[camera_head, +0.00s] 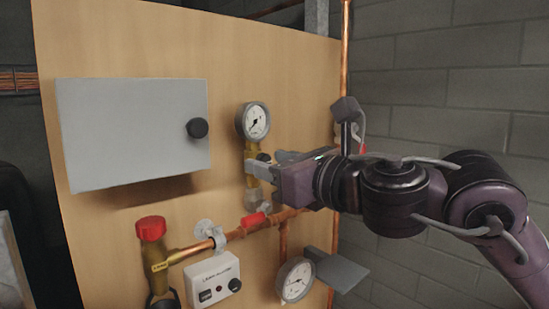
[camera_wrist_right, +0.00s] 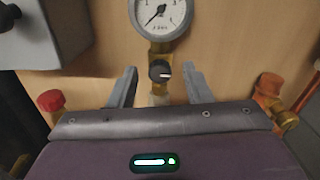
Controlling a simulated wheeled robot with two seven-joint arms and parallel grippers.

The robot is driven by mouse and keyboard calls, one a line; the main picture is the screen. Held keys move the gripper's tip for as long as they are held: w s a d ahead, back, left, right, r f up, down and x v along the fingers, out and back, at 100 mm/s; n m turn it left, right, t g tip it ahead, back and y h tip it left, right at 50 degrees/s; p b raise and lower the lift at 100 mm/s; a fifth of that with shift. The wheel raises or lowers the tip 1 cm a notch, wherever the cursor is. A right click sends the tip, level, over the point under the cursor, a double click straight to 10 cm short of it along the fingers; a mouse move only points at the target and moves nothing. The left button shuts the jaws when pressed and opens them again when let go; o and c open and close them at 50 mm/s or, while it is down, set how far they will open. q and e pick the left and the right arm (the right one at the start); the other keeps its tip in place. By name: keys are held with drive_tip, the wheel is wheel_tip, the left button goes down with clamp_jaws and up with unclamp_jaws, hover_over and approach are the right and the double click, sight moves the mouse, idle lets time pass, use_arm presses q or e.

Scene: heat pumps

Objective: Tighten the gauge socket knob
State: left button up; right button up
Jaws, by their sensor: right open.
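The gauge socket knob (camera_wrist_right: 159,71) is small, round and black with a light mark. It sits on the brass stem (camera_wrist_right: 161,47) below a round white-faced pressure gauge (camera_wrist_right: 160,12). In the head view the gauge (camera_head: 253,121) is above my right gripper (camera_head: 262,166), and the knob (camera_head: 264,157) is partly hidden by the gripper. In the right wrist view my right gripper (camera_wrist_right: 157,87) is open. Its two fingers stand on either side of the knob, with a visible gap on each side. My left gripper is not in view.
A grey box (camera_head: 133,132) with a black knob is left of the gauge. Below run copper pipes (camera_head: 283,215) with a red-capped valve (camera_head: 151,229), a white leak detector box (camera_head: 213,281) and a second gauge (camera_head: 296,281). A block wall (camera_head: 450,100) is at right.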

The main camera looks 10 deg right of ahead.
drive_tip(key=shift+s, duration=0.1)
drive_tip(key=shift+c, duration=0.5)
clamp_jaws()
